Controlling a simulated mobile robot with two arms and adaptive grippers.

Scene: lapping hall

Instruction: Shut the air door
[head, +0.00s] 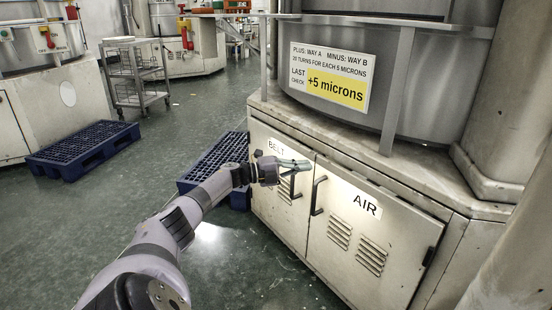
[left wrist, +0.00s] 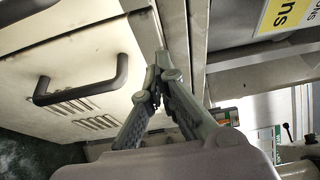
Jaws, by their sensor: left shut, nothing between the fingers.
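The air door (head: 368,235) is the right-hand cabinet door, marked AIR, with louvres and a black bar handle (head: 318,196) near its left edge. Its hinge side is at the right. Whether it stands slightly ajar I cannot tell. My left gripper (head: 305,164) is shut and empty, near the top left corner of the air door, in front of the belt door's upper right part. In the left wrist view the shut fingers (left wrist: 157,72) lie beside a louvred door (left wrist: 60,65) with a black handle (left wrist: 80,86); contact is unclear. My right gripper is out of view.
The belt door (head: 268,180) is to the left, with its own handle, partly behind my gripper. A worktop ledge (head: 330,135) overhangs the doors, with a sign (head: 328,78) above. Blue pallets (head: 82,148) and a wire trolley (head: 135,75) stand left. Green floor between is clear.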

